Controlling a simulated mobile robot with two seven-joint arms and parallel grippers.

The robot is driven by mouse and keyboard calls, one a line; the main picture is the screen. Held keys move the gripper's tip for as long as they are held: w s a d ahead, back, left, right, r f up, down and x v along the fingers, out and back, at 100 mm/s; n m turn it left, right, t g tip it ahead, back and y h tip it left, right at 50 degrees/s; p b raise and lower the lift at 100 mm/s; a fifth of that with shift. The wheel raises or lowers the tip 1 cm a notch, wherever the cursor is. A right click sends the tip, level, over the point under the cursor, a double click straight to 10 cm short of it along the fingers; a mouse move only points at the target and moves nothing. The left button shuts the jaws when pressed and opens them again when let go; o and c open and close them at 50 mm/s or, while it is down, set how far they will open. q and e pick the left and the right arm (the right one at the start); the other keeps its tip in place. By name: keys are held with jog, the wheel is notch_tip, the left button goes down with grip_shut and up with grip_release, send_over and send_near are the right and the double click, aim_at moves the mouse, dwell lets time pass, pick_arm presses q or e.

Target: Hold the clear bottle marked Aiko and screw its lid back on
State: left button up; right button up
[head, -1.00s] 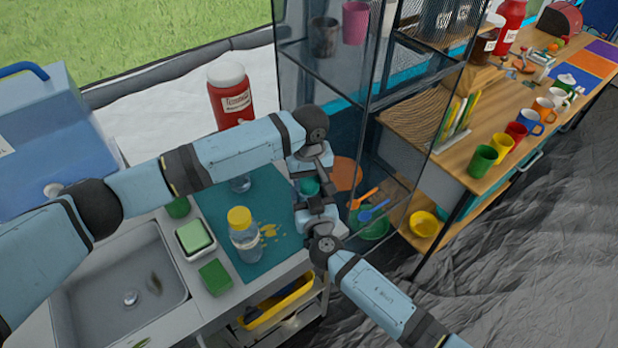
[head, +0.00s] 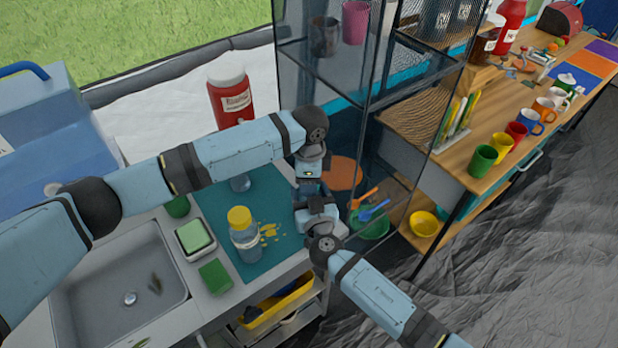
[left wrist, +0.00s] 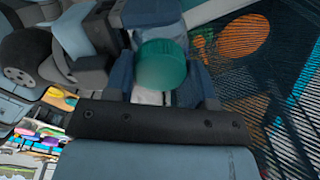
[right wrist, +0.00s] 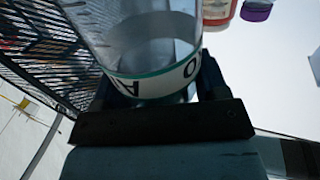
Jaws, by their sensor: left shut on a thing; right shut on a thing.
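The teal lid (left wrist: 162,65) is between the fingers of my left gripper (left wrist: 163,84), which is shut on it. In the head view my left gripper (head: 309,188) is right above my right gripper (head: 316,214), and the lid is hidden there. My right gripper (right wrist: 160,92) is shut around the clear bottle (right wrist: 150,45). The bottle has a white label with a teal edge, and part of the lettering, an A and an O, shows. Its mouth is out of the right wrist view. I cannot tell whether the lid touches the bottle.
Another clear bottle with a yellow lid (head: 241,235) stands on the teal mat (head: 279,196). A green sponge (head: 215,277), a soap dish (head: 194,238) and the sink (head: 120,290) are to the left. A dark mesh shelf (head: 345,85) stands close behind the grippers.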

pick_arm(q)
jog(key=o, duration=1.1)
notch_tip(320, 180, up, 12)
jog(key=shift+r, duration=0.1)
pick_arm(e)
jog(key=o, duration=1.8)
pick_arm(q)
notch_tip(320, 180, down, 4)
jog(key=b, duration=0.3)
jog(key=shift+b, duration=0.4)
pick_arm(e)
jog(key=v, duration=1.4)
